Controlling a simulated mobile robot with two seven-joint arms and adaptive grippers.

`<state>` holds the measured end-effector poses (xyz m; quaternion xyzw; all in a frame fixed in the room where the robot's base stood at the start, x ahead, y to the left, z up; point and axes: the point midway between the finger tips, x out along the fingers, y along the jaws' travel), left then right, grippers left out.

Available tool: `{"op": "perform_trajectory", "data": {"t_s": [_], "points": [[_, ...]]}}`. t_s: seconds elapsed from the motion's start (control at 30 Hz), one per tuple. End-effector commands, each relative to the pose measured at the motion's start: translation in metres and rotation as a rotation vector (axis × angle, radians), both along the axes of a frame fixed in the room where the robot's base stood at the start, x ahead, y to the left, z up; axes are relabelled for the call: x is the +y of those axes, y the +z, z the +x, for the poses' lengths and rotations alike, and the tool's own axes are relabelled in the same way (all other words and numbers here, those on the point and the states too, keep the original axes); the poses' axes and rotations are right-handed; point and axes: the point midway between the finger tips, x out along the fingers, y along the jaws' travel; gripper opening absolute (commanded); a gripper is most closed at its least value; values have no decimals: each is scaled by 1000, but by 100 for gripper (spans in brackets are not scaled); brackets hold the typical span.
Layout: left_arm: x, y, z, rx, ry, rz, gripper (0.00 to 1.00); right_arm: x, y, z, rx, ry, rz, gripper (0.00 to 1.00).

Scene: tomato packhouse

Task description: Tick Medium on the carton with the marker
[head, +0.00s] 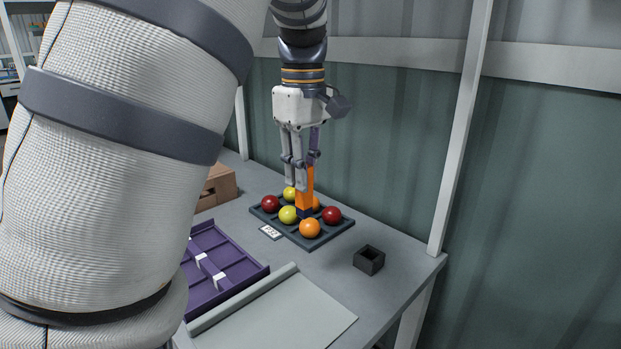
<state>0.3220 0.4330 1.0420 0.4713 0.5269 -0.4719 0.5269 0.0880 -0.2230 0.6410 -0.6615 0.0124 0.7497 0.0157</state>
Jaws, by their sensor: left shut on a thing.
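My left gripper (301,160) points down above the tomato tray and is shut on the marker (305,186). The marker is orange with a dark blue lower end, and hangs nearly upright. Its lower end is in front of the tray's tomatoes; I cannot tell if it touches anything. A brown cardboard carton (222,184) stands on the table to the left of the gripper, partly hidden behind my arm. No Medium box or other writing on it can be seen. My right gripper is not in view.
A dark tray (334,232) holds red, yellow and orange tomatoes. A small white card (270,232) lies beside it. A small black open holder (369,260) stands near the table's right end. A purple divided tray (238,284) and a pale sheet (290,315) lie in front.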

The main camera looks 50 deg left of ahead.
Motion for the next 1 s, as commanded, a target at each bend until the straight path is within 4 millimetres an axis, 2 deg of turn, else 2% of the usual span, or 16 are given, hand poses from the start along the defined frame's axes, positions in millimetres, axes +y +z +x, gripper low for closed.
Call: {"op": "perform_trajectory", "data": {"t_s": [0.57,0.87,1.0], "points": [[0,34,0,-1,1,1,0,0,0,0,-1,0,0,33],[-1,33,1,0,-6,0,0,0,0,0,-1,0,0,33],[-9,17,5,3,-80,-4,0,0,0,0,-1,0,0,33]]}}
